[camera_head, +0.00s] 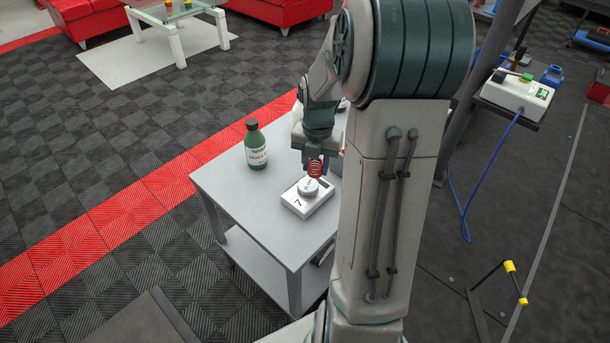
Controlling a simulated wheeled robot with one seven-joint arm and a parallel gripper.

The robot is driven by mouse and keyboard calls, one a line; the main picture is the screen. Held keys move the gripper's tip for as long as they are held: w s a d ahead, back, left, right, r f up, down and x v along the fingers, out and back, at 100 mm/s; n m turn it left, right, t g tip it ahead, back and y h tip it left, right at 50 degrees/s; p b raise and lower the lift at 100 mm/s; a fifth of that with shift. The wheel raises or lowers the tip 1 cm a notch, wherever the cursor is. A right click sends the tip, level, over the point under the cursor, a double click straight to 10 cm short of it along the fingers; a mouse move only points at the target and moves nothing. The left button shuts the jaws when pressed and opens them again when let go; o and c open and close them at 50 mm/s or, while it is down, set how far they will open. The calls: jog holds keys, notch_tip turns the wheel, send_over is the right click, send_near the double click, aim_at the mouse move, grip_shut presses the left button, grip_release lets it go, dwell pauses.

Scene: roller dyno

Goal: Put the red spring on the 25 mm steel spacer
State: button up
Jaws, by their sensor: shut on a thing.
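My gripper (314,160) points down over the grey table and is shut on the red spring (315,168). The spring's coils show below the fingers. Just under the spring, a round grey metal piece, which looks like the steel spacer (308,187), sits on a white block marked with a dark figure (296,204). The spring is at or slightly above the spacer's top, toward its right side. I cannot tell whether they touch. The fingertips are small and partly hidden by the spring and wrist.
A green bottle (256,146) with a dark cap stands on the grey table (245,200), left of the block. Pale items behind my wrist are mostly hidden. The table's left and front parts are clear. A white device (518,92) with a blue cable sits on a stand at the right.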

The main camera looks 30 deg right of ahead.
aim_at(308, 184)
jog(key=shift+w+a+f, duration=0.55)
jog(key=shift+w+f, duration=0.05)
jog(key=shift+w, duration=0.2)
jog(key=shift+a+f, duration=0.1)
jog(key=shift+f, duration=0.1)
jog(key=shift+f+b, duration=0.6)
jog(key=shift+f, duration=1.2)
jog(key=shift+f, duration=0.1)
jog(key=shift+f, duration=0.1)
jog(key=o, duration=1)
